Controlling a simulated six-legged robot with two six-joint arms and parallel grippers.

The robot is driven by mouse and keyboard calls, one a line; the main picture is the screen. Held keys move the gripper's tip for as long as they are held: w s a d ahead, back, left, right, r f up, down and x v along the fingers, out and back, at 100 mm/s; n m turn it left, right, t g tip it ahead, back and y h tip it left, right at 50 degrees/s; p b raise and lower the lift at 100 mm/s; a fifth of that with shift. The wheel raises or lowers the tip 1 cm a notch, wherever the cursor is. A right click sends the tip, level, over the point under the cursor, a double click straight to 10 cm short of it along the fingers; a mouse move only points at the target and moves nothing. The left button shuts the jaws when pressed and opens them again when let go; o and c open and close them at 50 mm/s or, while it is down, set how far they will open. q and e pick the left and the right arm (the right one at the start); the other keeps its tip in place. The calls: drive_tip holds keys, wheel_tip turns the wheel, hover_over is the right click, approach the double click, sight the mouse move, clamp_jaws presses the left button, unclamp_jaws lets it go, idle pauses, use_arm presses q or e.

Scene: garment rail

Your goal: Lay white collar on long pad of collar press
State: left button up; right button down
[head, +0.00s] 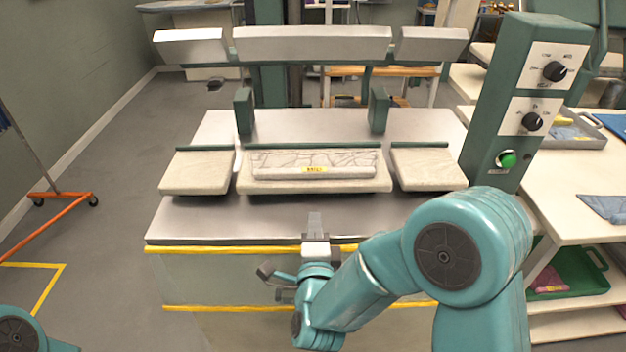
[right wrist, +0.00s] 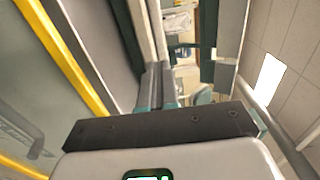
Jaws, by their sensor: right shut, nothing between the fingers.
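The white collar (head: 340,161) lies flat along the long middle pad (head: 315,185) of the collar press, with a small yellow label at its front edge. Faint crease-like lines run over its top. The pad shows around it. My right gripper (head: 314,222) is shut and empty, in front of the long pad and apart from the collar, over the front of the press table. Its closed fingers also show in the right wrist view (right wrist: 160,85). My left gripper is out of view; only part of my left arm shows at the lower left.
Two shorter pads (head: 197,172) (head: 428,168) flank the long pad. The upper pressing heads (head: 312,44) are raised behind. A control post (head: 520,105) with knobs and a green button stands right. A side table (head: 555,185) holds a grey tray (head: 575,130) and blue cloth.

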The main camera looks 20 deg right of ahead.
drive_tip(key=p, duration=0.3)
approach(312, 175)
drive_tip(key=x, duration=0.5)
drive_tip(key=shift+w+d+f, duration=0.1)
drive_tip(key=shift+w, duration=0.1)
drive_tip(key=shift+w+d, duration=0.2)
drive_tip(key=shift+w, duration=0.4)
drive_tip(key=shift+w+f, duration=0.1)
drive_tip(key=shift+w+d+f+b, duration=0.15)
drive_tip(key=shift+w+b, duration=0.3)
drive_tip(key=shift+b, duration=0.65)
drive_tip(key=shift+w+b, duration=0.25)
drive_tip(key=shift+b, duration=0.1)
drive_tip(key=shift+r, duration=0.35)
